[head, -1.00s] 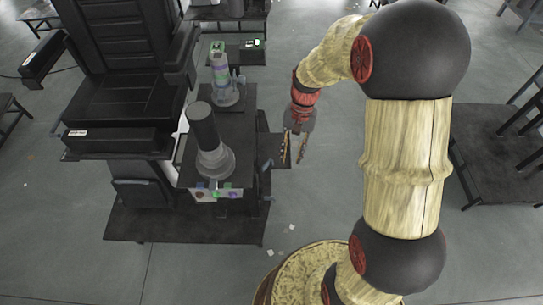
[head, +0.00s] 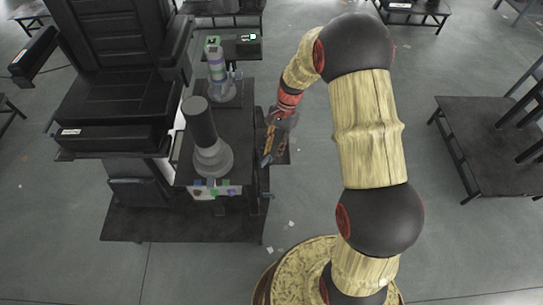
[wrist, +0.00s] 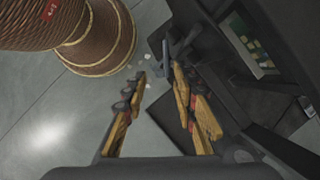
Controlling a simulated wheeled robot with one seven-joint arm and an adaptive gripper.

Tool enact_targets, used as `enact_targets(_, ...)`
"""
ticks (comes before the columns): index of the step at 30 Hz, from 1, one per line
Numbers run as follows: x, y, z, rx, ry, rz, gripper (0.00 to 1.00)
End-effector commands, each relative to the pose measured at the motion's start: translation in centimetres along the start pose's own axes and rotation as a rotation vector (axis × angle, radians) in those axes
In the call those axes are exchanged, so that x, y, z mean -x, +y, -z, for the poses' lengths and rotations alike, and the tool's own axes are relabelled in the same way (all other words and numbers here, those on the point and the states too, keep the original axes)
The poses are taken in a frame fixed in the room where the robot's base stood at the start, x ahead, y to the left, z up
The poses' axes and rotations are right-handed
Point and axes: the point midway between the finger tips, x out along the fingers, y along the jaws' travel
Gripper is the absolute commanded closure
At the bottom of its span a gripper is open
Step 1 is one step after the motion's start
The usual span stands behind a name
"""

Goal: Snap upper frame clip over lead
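My gripper (head: 267,146) is at the right side of the dark unit (head: 232,135) that carries the columns. In the wrist view my gripper (wrist: 158,75) has its two yellow-and-black fingers apart, with floor showing between them. A small blue-grey clip-like part (wrist: 172,48) juts from the unit's side just beyond the right fingertip; I cannot tell if they touch. I cannot make out which part is the upper frame clip, and no lead can be told apart.
A dark grey column (head: 201,125) on a light base and a second column (head: 216,65) with coloured bands stand on the unit. A black chair-like frame (head: 110,80) is at left. A dark low table (head: 490,140) is at right.

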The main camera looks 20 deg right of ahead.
Motion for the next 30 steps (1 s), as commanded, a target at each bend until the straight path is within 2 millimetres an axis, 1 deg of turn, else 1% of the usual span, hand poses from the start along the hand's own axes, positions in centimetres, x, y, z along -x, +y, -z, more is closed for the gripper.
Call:
enact_targets(1, -0.8, 0.0, 0.1, 0.001, 0.000, 0.000, 0.72)
enact_targets(6, -2.1, 0.0, 0.0, 0.002, 0.001, 0.000, 0.72)
enact_targets(16, -2.3, 0.0, 0.0, 0.002, 0.001, 0.001, 0.73)
enact_targets(30, -2.3, 0.0, 0.0, 0.002, 0.001, 0.000, 0.99)
